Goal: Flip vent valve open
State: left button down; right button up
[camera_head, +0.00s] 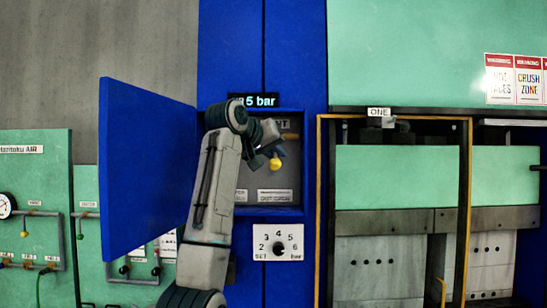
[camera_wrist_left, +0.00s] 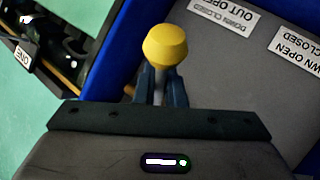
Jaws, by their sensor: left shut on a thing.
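The vent valve shows as a yellow knob (camera_head: 275,163) inside the open blue cabinet, with the knob pointing downward in the head view. In the left wrist view the yellow knob (camera_wrist_left: 165,46) sticks out beyond the fingertips. My left gripper (camera_wrist_left: 162,88) is shut on the valve's handle just behind the knob. In the head view my left gripper (camera_head: 262,140) reaches into the cabinet from the left, and my wrist hides part of the valve body. My right gripper is not in view.
The blue cabinet door (camera_head: 147,165) stands open to the left, beside my arm. A "5 bar" display (camera_head: 258,100) sits above the opening and a numbered dial (camera_head: 278,244) below. White labels (camera_head: 275,196) line the cabinet's lower part. A yellow-edged press frame (camera_head: 319,210) is at right.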

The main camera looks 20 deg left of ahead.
pick_arm(q)
jog(key=shift+s+r+n+g, duration=0.35)
jog(key=shift+r+n+g, duration=0.05)
jog(key=shift+r+g, duration=0.3)
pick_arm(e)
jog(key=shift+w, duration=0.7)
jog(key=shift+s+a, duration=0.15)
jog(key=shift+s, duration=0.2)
pick_arm(q)
jog(key=c, duration=1.5)
grip_release()
jog(key=shift+f, duration=0.1)
